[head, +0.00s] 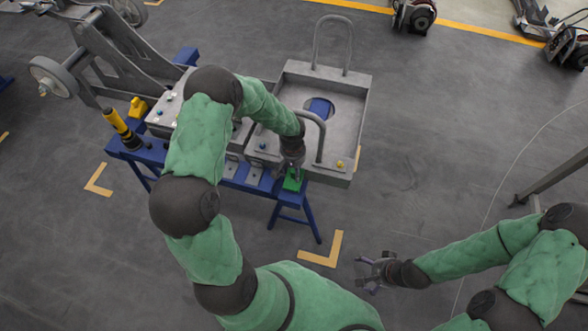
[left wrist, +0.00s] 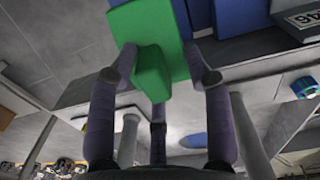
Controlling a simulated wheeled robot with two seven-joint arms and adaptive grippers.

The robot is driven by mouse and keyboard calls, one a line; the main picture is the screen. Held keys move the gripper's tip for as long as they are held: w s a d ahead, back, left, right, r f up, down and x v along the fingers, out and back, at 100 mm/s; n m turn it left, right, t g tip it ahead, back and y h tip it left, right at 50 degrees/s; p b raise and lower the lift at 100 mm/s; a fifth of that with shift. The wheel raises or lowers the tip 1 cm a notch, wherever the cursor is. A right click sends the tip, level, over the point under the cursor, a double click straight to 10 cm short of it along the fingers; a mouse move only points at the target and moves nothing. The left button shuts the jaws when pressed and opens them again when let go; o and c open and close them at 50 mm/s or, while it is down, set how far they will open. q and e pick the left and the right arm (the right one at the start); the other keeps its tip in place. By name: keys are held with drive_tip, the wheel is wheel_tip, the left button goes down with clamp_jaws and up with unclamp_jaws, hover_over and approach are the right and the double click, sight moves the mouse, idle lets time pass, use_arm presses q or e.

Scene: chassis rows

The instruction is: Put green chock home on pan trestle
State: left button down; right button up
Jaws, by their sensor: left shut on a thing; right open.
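The green chock (head: 293,181) is at the right end of the blue trestle (head: 305,215), beside the front edge of the grey pan (head: 345,95). My left gripper (head: 292,170) is shut on it from above. In the left wrist view the chock (left wrist: 150,70) sits between the fingers of my left gripper (left wrist: 158,80), with blue surfaces just beyond it. I cannot tell whether the chock touches the trestle. My right gripper (head: 372,272) is open and empty, low over the floor. My left arm hides part of the trestle and the chock.
The pan has two upright loop handles (head: 332,45) and a round hole. A yellow and black tool (head: 120,127) and a yellow block (head: 138,107) stand at the trestle's left end. A grey wheeled frame (head: 105,55) is behind left.

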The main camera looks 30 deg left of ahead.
use_arm(q)
drive_tip(key=shift+s+d+f, duration=0.25)
drive_tip(key=shift+s+f, duration=0.35)
drive_tip(key=shift+f, duration=0.45)
drive_tip(key=c, duration=0.7)
unclamp_jaws()
drive_tip(key=shift+w+f, duration=0.1)
drive_tip(key=shift+w, duration=0.05)
drive_tip(key=o, duration=0.5)
drive_tip(key=shift+w+a+f, duration=0.1)
drive_tip(key=shift+w+f, duration=0.1)
drive_tip(key=shift+c, duration=0.2)
drive_tip(key=shift+o, duration=0.3)
drive_tip(key=shift+w+a, duration=0.1)
drive_tip(key=shift+r, duration=0.2)
drive_tip(key=r, duration=1.2)
drive_tip(key=shift+w+a+r, duration=0.15)
drive_tip(key=shift+a, duration=0.05)
